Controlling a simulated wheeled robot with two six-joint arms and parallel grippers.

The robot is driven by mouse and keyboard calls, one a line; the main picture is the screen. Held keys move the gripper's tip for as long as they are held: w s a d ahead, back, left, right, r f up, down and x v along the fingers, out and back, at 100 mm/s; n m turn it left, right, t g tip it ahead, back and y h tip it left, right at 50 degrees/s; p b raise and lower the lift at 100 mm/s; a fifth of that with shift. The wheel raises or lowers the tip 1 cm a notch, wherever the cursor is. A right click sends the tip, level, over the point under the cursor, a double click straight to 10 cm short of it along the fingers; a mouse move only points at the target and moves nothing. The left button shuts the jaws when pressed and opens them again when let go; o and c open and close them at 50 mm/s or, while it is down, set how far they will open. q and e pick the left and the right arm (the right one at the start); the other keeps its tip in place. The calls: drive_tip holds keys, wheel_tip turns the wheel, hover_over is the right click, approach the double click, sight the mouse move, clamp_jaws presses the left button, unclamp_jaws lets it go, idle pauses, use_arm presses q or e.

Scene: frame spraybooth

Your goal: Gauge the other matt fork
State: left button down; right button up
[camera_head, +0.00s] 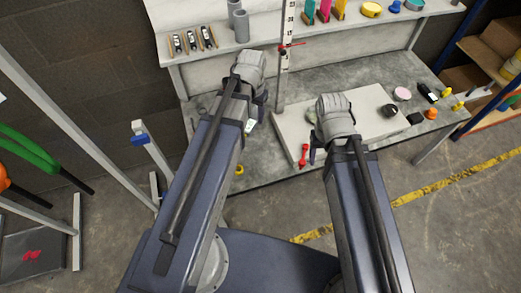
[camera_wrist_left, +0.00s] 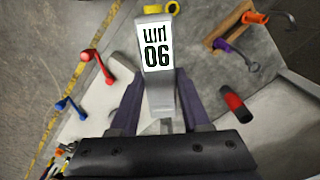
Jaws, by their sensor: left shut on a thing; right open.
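My left gripper (camera_head: 246,112) is shut on a pale grey gauge (camera_wrist_left: 160,85), held over the bench. Its display shows upside-down characters in the left wrist view, looking like "06" as pictured. The gauge also shows partly in the head view (camera_head: 250,126). My right gripper (camera_head: 318,148) is open and empty at the white board's front. A red rod-like part (camera_head: 303,155) lies at the board's front edge and also shows in the left wrist view (camera_wrist_left: 95,64), with a blue one (camera_wrist_left: 69,106) near it. I cannot tell which part is a matt fork.
A wooden rack (camera_wrist_left: 222,32) holds an orange part (camera_wrist_left: 254,17) and a purple part (camera_wrist_left: 232,48). An upright scale (camera_head: 285,60) stands behind the white board (camera_head: 360,105). Several small items, including a pink disc (camera_head: 402,93), lie right. A green tube (camera_head: 30,147) is far left.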

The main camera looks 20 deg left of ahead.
sight(259, 155)
use_arm(q)
drive_tip(key=shift+w+d+f+n+b, duration=0.1)
drive_tip(key=shift+w+f+n+b, duration=0.8)
drive_tip(key=shift+f+b, duration=2.75)
drive_tip(key=shift+w+d+f+n+b, duration=0.25)
drive_tip(key=shift+f+n+b, duration=1.1)
drive_tip(key=shift+f+b, duration=2.35)
drive_tip(key=shift+w+f+n+b, duration=0.7)
drive_tip(key=shift+f+n+b, duration=0.45)
drive_tip(key=shift+f+b, duration=2.5)
drive_tip(key=shift+f+p, duration=0.6)
drive_tip(key=shift+p, duration=0.05)
drive_tip(key=shift+f, duration=0.1)
wheel_tip(259, 155, down, 5)
drive_tip(key=b, duration=0.5)
drive_tip(key=shift+f, duration=0.1)
drive_tip(key=shift+c, duration=1.4)
unclamp_jaws()
